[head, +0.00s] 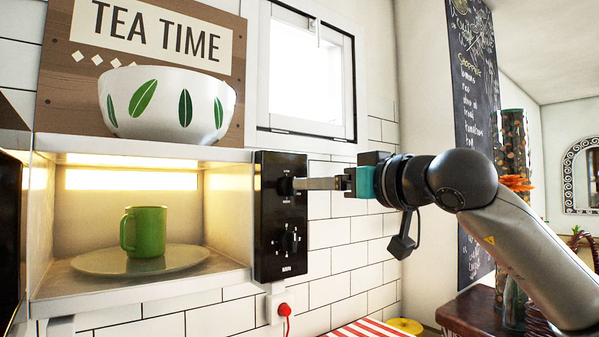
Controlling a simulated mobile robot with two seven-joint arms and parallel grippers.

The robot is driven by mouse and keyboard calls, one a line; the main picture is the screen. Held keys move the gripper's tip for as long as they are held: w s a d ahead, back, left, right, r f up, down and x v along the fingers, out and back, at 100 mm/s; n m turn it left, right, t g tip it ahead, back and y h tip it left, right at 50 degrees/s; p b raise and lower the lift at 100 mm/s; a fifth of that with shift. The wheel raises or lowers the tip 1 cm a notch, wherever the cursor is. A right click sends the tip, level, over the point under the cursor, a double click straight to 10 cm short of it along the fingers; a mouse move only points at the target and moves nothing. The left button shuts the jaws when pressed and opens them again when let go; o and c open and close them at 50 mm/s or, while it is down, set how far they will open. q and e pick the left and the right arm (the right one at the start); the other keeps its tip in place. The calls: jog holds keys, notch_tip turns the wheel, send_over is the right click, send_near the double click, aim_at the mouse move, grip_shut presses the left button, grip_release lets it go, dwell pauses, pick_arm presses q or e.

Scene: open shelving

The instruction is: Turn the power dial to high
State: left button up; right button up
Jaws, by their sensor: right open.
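A black control panel (268,256) is on the right side of a lit, open microwave (150,294). The upper dial (284,186) is near the top of the panel, and a lower dial (289,242) with white marks around it sits below. My right gripper (300,184) reaches in from the right with its fingers at the upper dial. Its fingers overlap in this view, and I cannot tell if they touch the dial. The dial's setting is too small to read. My left gripper is not in view.
A green mug (144,231) stands on a round plate (100,262) inside the microwave. A white leaf-patterned bowl (165,103) is on top. A red plug (284,309) is in the wall below the panel. A striped cloth (365,329) lies lower right.

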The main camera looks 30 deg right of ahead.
aim_at(291, 186)
jog(key=w+p, duration=0.2)
jog(key=w, duration=0.4)
jog(key=shift+w+a, duration=0.25)
jog(key=shift+a, duration=0.05)
grip_shut()
dwell(0.4)
